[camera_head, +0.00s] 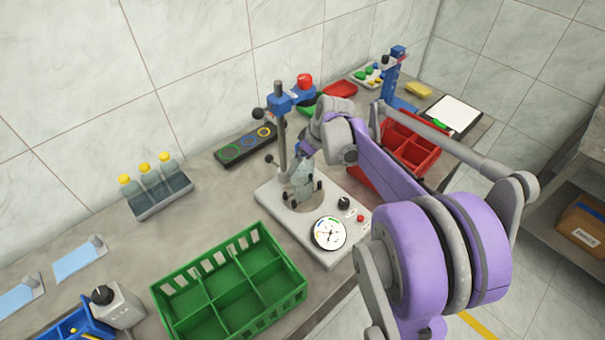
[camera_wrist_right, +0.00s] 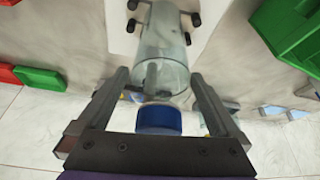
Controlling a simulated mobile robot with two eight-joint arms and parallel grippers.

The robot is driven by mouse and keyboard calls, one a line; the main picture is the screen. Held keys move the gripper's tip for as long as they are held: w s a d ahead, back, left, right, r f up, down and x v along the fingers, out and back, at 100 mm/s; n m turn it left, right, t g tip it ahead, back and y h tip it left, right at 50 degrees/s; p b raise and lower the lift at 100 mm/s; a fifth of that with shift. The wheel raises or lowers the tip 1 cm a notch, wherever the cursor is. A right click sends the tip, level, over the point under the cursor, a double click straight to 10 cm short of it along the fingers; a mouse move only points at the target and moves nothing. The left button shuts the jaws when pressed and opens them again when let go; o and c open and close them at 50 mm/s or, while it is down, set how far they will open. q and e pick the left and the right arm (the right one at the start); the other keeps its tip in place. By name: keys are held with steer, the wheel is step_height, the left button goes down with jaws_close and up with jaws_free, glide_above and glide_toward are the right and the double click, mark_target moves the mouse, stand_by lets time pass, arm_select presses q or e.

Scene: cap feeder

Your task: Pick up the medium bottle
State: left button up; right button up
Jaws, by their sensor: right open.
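A clear bottle (camera_head: 301,178) stands upright on the pale base of the press, and my right gripper (camera_head: 312,146) is at its upper part. In the right wrist view the clear bottle (camera_wrist_right: 163,55) has a blue cap (camera_wrist_right: 158,119) near the camera. The two fingers of my right gripper (camera_wrist_right: 159,78) are apart, one on each side of the bottle. I cannot tell whether they touch it. My left gripper is not in view.
The press (camera_head: 279,130) has a column beside the bottle and a round dial (camera_head: 328,233) in front. A green crate (camera_head: 173,275) stands to the left. A red divided crate (camera_head: 428,172) is behind my right arm. Yellow-capped bottles stand in a grey rack (camera_head: 165,203).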

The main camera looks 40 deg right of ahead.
jaws_close()
stand_by(0.5)
steer(key=shift+r, duration=0.1)
